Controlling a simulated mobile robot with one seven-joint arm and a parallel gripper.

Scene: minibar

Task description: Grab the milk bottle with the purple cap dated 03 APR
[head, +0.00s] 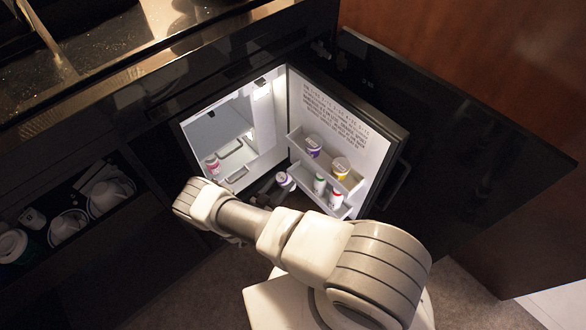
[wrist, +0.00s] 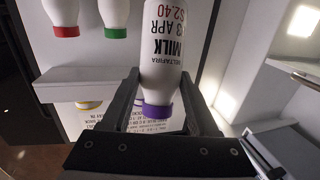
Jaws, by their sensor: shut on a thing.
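The white milk bottle (wrist: 162,50) with the purple cap fills the middle of the wrist view, upside down there. Its label reads MILK, $2.40 and a date ending in "3 APR"; the first digit is cut off or hidden. My gripper (wrist: 160,82) is shut on this bottle, one dark finger on each side. In the head view the bottle (head: 285,181) with its purple cap shows at the open minibar, in front of the lower door shelf. My gripper is mostly hidden there behind my arm.
Bottles with a green cap (head: 319,185) and a red cap (head: 336,199) stand on the lower door shelf. A purple tub (head: 313,146) and a yellow tub (head: 340,168) sit on the shelf above. A pink-marked container (head: 212,166) is inside the minibar. The open door (head: 345,125) stands at the right.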

